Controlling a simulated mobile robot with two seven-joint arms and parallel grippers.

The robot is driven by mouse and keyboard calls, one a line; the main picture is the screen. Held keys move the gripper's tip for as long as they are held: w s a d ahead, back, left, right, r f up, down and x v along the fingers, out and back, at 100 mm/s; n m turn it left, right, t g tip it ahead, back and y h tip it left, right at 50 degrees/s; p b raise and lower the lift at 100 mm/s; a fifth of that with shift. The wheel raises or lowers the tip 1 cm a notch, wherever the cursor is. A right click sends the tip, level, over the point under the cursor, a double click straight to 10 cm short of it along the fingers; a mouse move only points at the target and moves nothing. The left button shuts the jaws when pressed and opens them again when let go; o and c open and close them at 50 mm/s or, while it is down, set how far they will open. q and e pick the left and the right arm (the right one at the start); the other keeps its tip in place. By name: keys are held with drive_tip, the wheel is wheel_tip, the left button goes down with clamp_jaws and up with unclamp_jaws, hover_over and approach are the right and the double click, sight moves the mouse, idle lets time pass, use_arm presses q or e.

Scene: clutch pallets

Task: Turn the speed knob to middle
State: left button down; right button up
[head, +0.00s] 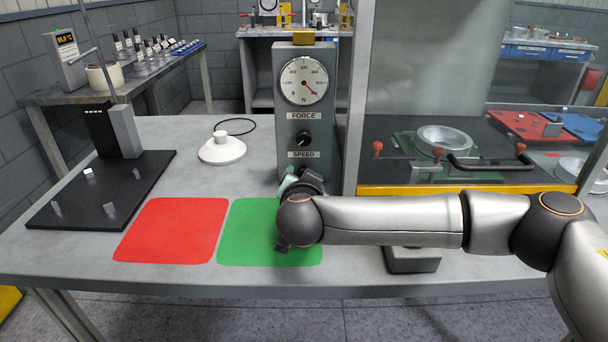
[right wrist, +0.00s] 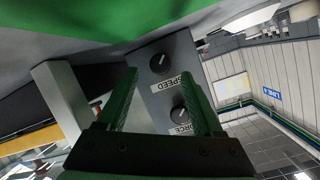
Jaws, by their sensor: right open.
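The speed knob (right wrist: 160,64) is a round black knob with a light pointer line. In the right wrist view it sits on the grey panel by the SPEED label, and the pointer line is slanted. My right gripper (right wrist: 161,75) is open, its two green fingers pointing at the panel on either side of the knob in that view. Contact with the knob cannot be told. In the head view my right gripper (head: 302,180) is just in front of the control panel (head: 283,115), below the SPEED label, and largely hides the knob. My left gripper is out of view.
The force knob (head: 304,139) is just above the SPEED label, under a round gauge (head: 304,80). A red square (head: 172,230) and a green square (head: 250,225) mark the table. A white domed part (head: 222,150) and a black fixture (head: 105,195) stand left; a guarded machine stands right.

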drive_tip(key=shift+x, duration=2)
drive_tip(key=shift+c, duration=0.3)
clamp_jaws()
